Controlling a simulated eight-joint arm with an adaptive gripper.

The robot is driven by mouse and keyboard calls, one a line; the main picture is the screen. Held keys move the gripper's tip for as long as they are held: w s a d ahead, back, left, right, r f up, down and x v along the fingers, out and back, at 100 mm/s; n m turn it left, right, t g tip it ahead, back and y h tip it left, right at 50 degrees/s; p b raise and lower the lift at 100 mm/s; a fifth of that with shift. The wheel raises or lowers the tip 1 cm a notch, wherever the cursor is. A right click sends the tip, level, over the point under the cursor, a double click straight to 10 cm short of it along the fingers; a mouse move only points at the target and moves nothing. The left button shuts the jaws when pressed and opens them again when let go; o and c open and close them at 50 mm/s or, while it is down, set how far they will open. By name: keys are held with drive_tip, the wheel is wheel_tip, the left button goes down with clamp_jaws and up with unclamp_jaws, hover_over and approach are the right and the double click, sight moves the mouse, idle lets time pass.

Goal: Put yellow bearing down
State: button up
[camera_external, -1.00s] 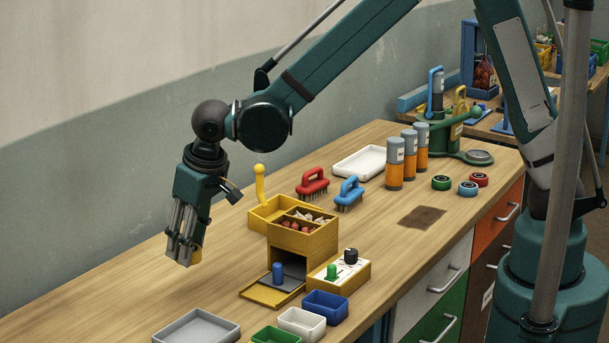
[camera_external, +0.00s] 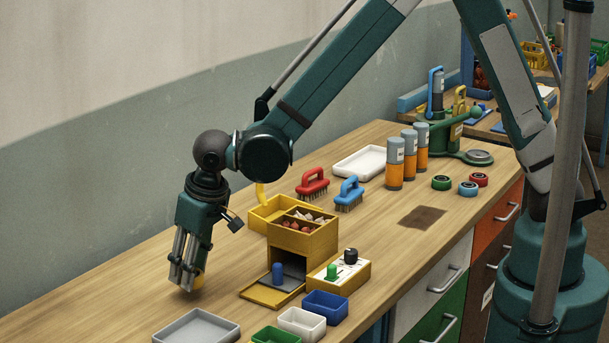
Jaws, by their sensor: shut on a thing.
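My gripper (camera_external: 187,283) points down at the left part of the workbench, behind the grey tray and left of the yellow box. Its fingers are closed around the yellow bearing (camera_external: 199,280).
A yellow box (camera_external: 305,243) with an open flap stands to the right. A grey tray (camera_external: 197,328) and small green, white and blue bins (camera_external: 325,307) lie in front. Red, blue and green bearings (camera_external: 467,188) sit far right. Bench to the left is clear.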

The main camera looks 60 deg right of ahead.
drive_tip(key=shift+f, duration=1.5)
drive_tip(key=shift+f, duration=0.15)
drive_tip(key=o, duration=1.1)
drive_tip(key=shift+p+v, duration=0.35)
drive_tip(key=shift+v, duration=5.8)
drive_tip(key=shift+w, duration=0.1)
